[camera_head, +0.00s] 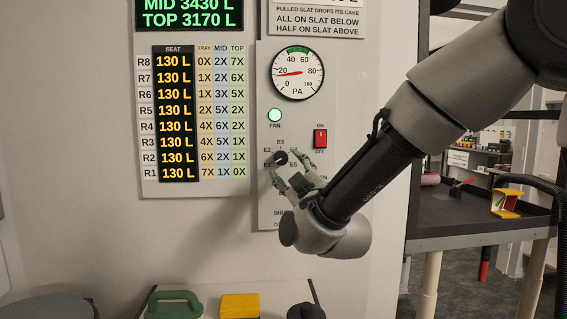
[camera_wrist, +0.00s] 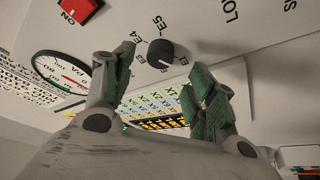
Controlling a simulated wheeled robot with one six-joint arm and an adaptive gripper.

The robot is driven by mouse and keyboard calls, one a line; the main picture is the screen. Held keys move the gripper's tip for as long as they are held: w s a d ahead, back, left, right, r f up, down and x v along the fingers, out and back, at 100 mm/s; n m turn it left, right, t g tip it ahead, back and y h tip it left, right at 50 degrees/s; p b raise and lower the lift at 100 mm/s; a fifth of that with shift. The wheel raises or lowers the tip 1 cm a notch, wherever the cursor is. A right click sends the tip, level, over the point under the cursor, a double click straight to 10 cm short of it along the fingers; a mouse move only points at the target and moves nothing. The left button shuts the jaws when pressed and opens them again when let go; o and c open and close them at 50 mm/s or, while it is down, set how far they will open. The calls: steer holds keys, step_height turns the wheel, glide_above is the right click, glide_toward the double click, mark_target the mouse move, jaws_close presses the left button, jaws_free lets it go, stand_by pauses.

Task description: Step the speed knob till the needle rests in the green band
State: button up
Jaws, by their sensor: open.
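The black round speed knob (camera_head: 281,158) is on the grey panel, ringed by labels including E2 to E5. In the wrist view the knob (camera_wrist: 161,53) lies between and just beyond my green-padded fingertips, with a gap to each. My gripper (camera_head: 291,170) is open in front of the knob; its fingers hide some labels, and which label the knob points to is unclear. The round PA gauge (camera_head: 297,74) is above. Its red needle points left, near 20, below the green band (camera_head: 297,50) at the top between 40 and 60. The gauge (camera_wrist: 62,78) is partly cut by my finger in the wrist view.
A green FAN lamp (camera_head: 275,115) is lit, and a red ON/OFF switch (camera_head: 320,138) sits right of the knob. A display board (camera_head: 193,110) is to the left. A dark cart (camera_head: 460,215) stands right. A green-handled item (camera_head: 173,304) and yellow block (camera_head: 240,306) are below.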

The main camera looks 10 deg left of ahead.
mark_target(282, 159)
steer(key=x, duration=0.5)
steer(key=shift+w, duration=0.1)
steer(key=c, duration=1)
